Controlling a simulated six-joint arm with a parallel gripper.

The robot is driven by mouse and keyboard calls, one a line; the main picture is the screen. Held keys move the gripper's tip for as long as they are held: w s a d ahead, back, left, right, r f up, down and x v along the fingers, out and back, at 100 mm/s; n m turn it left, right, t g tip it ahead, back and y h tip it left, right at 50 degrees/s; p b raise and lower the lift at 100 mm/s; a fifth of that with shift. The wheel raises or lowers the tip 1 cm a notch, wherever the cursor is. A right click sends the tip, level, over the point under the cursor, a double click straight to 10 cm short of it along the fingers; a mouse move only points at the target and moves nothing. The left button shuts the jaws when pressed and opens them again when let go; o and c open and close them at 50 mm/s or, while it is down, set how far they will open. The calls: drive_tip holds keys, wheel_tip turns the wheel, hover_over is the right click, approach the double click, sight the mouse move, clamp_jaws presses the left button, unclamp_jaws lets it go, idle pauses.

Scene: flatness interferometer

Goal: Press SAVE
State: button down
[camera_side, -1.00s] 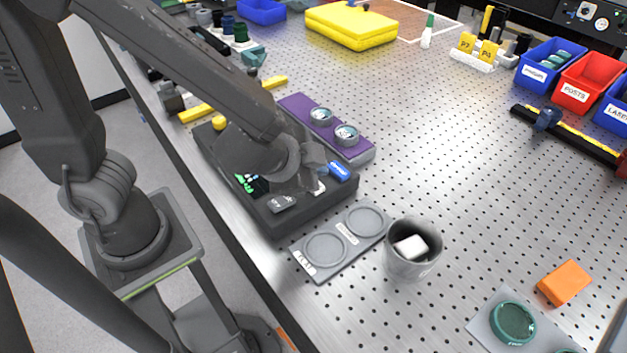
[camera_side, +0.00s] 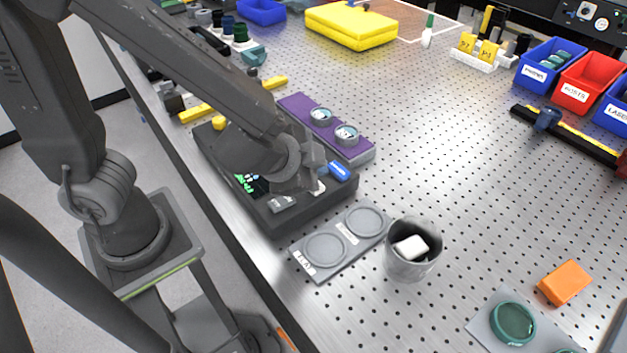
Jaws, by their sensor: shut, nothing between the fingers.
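A dark control box (camera_side: 285,220) lies near the left edge of the table, with a partly covered screen (camera_side: 250,184) showing green marks. Along its front are a grey key (camera_side: 282,203), a pale key (camera_side: 319,187) and a blue key (camera_side: 340,170). Their lettering is too small to read, so I cannot tell which is SAVE. My gripper (camera_side: 300,188) is shut and empty, pointing down over the box among these keys. My wrist hides part of the screen and panel. I cannot tell whether the fingertips touch a key.
A purple block (camera_side: 298,106) with two round metal pieces lies behind the box. In front are a grey plate (camera_side: 303,245) with two round recesses and a grey cup (camera_side: 412,268) holding a white block. An orange block (camera_side: 564,283) is at right. The middle of the table is clear.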

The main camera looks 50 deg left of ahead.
drive_tip(key=shift+f, duration=0.15)
drive_tip(key=shift+f, duration=0.3)
drive_tip(key=shift+f, duration=0.45)
idle(0.9)
idle(0.3)
drive_tip(key=shift+r, duration=0.9)
drive_tip(key=shift+r, duration=2.5)
